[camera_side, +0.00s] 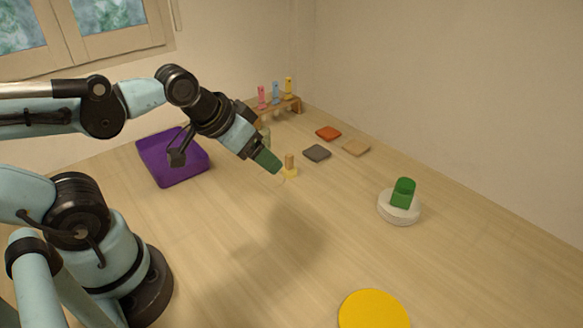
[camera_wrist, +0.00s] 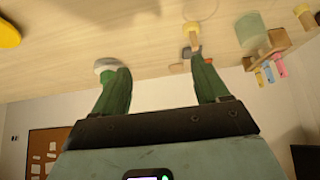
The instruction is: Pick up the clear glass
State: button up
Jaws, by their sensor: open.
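A faint, see-through rounded outline, which looks like the clear glass (camera_wrist: 203,10), shows at the top edge of the wrist view, beyond my fingertips. In the side view only a faint curved trace shows by my fingertips, so its exact place is hard to tell. My gripper (camera_side: 268,161) hangs over the middle of the table, tilted down and to the right. In the wrist view its two green fingers (camera_wrist: 160,68) stand apart with nothing between them.
A wooden peg on a yellow base (camera_side: 290,168) stands close to my fingertips. A pale green jar (camera_wrist: 251,30) is near the rack (camera_side: 288,106).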

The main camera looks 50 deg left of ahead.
dwell(0.3)
jog(key=o, duration=0.3)
